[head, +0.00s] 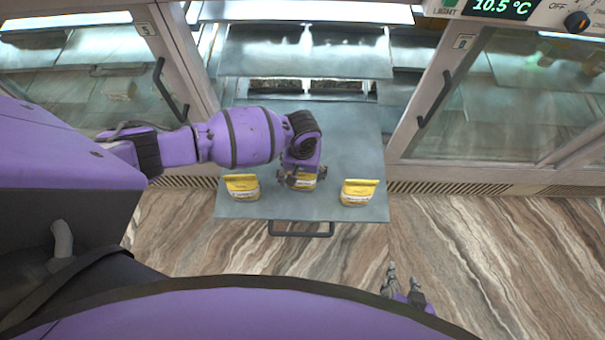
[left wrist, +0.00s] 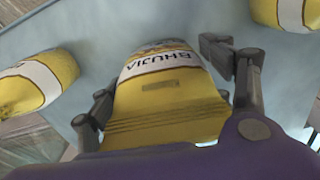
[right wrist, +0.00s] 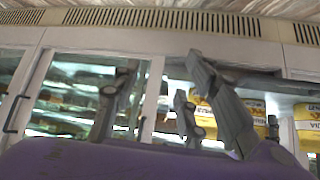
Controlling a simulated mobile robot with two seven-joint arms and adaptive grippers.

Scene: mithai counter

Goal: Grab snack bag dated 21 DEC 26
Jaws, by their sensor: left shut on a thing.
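Three yellow snack bags stand on a grey pull-out tray (head: 345,140): a left bag (head: 242,187), a middle bag (head: 303,185) and a right bag (head: 359,192). My left gripper (head: 302,176) is shut on the middle bag, which reads BHUJIA in the left wrist view (left wrist: 165,100) and lies between the fingers. A small printed patch on it is too blurred to read, so I cannot tell its date. The left wrist view also shows the other two bags, one at the left (left wrist: 40,80) and one at the top right (left wrist: 285,12). My right gripper (head: 403,279) is open and empty, low at the right.
Glass-doored cabinets (head: 510,100) with handles flank the tray. A tray handle (head: 301,234) sticks out at the front edge. A temperature display (head: 500,7) and knob are at top right. The brown marbled floor in front is clear.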

